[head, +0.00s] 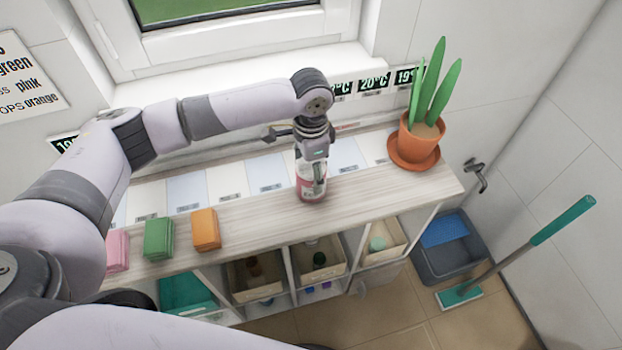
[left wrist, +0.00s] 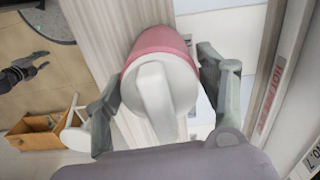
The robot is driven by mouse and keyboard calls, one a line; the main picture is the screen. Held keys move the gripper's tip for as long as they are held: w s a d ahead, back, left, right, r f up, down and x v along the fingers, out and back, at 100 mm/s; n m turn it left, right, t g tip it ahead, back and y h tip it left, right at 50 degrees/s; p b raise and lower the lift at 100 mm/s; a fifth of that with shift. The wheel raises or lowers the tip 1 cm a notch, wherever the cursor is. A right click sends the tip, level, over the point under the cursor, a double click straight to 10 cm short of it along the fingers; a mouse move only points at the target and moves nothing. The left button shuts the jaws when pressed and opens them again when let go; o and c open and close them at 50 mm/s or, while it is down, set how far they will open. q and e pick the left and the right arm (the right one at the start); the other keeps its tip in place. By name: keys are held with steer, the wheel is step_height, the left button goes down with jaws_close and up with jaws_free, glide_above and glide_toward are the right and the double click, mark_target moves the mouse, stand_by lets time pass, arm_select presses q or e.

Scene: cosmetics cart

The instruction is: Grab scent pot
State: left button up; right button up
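The scent pot (head: 311,185) looks like a pink and white jar with a label, upright on the wooden shelf top. In the left wrist view its pale lid with a raised bar and its pink body (left wrist: 158,42) fill the middle. My left gripper (head: 313,160) points down over the pot, with one finger on each side of it. In the left wrist view the left gripper's fingers (left wrist: 160,92) are spread; a narrow gap shows by the right finger. Contact on the left side is unclear. My right gripper (left wrist: 35,66) hangs open and empty over the floor.
Pink, green (head: 159,238) and orange (head: 205,229) stacks stand at the shelf's left front. A potted plant (head: 420,135) on a saucer stands at the right end. The wall and window sill are close behind. Bins (head: 257,295) fill compartments below.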

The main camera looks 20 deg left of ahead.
arm_select(q)
steer(key=shift+r, duration=0.1)
steer(key=c, duration=1.2)
